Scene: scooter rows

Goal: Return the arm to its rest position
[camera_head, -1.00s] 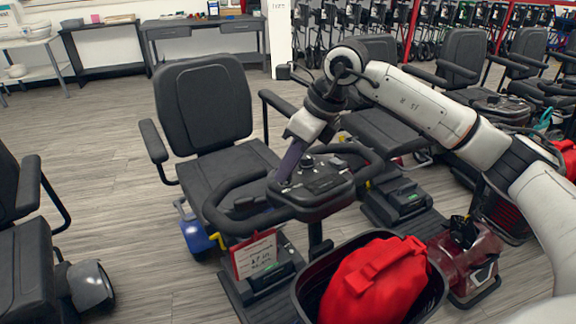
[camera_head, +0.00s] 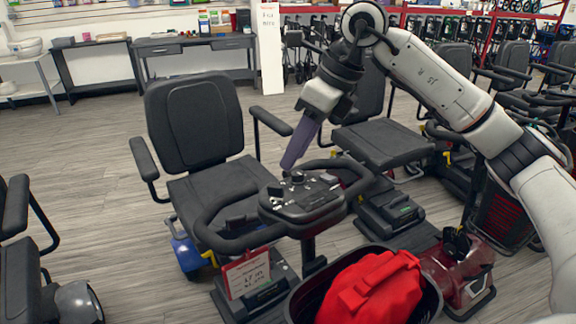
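My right arm comes in from the right, bends at a raised elbow and points down. Its gripper (camera_head: 291,160) is a purple-grey finger shape just above the control panel (camera_head: 303,196) of the nearest scooter. I see one finger edge-on, so its opening does not show. A small gap seems to lie between the tip and the panel, but I cannot be sure. Nothing shows held in it. The scooter has a black seat (camera_head: 218,185) and a red price tag (camera_head: 247,273). My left gripper is not in view.
A black basket (camera_head: 432,300) with a red bag (camera_head: 372,290) sits in front of the panel. More scooters stand at right, and another black seat (camera_head: 22,270) at left. Desks (camera_head: 195,45) line the back wall. Open wood floor lies at the left centre.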

